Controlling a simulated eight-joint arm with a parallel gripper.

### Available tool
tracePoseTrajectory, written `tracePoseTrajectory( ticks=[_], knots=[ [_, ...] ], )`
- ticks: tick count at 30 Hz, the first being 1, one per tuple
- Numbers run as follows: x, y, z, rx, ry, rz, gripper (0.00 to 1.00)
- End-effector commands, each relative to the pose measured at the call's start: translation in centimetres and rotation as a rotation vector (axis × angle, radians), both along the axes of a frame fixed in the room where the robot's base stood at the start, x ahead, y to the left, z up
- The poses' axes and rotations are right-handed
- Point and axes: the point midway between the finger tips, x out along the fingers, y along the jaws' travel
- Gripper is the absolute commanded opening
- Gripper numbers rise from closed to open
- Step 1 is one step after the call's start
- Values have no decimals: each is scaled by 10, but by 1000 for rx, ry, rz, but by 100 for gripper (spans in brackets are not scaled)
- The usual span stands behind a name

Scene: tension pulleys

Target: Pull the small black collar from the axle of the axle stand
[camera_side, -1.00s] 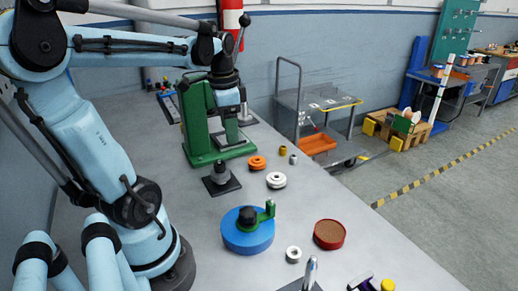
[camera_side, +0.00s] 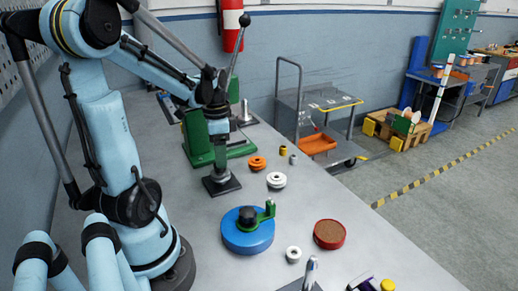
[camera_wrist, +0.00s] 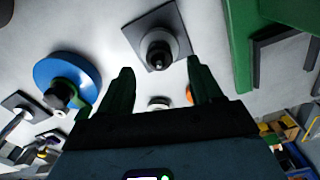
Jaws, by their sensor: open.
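The axle stand (camera_side: 231,185) stands on the bench, a dark square plate with an upright axle. It shows at the top of the wrist view (camera_wrist: 138,35), with a grey round part on it. The small black collar (camera_wrist: 158,53) appears as a dark ring around the axle there; in the side view it is hard to make out. My gripper (camera_side: 219,150) hangs above the stand, pointing down. In the wrist view my gripper (camera_wrist: 162,80) has its two green fingers wide apart with nothing between them, the collar beyond their tips.
A green press (camera_side: 198,150) stands just behind the stand. A white pulley (camera_side: 276,180) and orange pulley (camera_side: 257,163) lie to its right. A blue disc (camera_side: 247,240) with a green arm lies in front, near a red-rimmed round part (camera_side: 330,234).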

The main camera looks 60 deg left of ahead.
Motion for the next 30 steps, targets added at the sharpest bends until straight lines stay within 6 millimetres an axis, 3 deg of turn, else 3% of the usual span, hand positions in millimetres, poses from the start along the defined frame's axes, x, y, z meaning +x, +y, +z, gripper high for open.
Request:
tracePoseTrajectory(
  ticks=[9,21,30],
  knots=[
    [0,0,-27,0,-1,0,65],
    [0,0,-31,0,-1,0,63],
    [0,0,-31,0,-1,0,17]
  ],
)
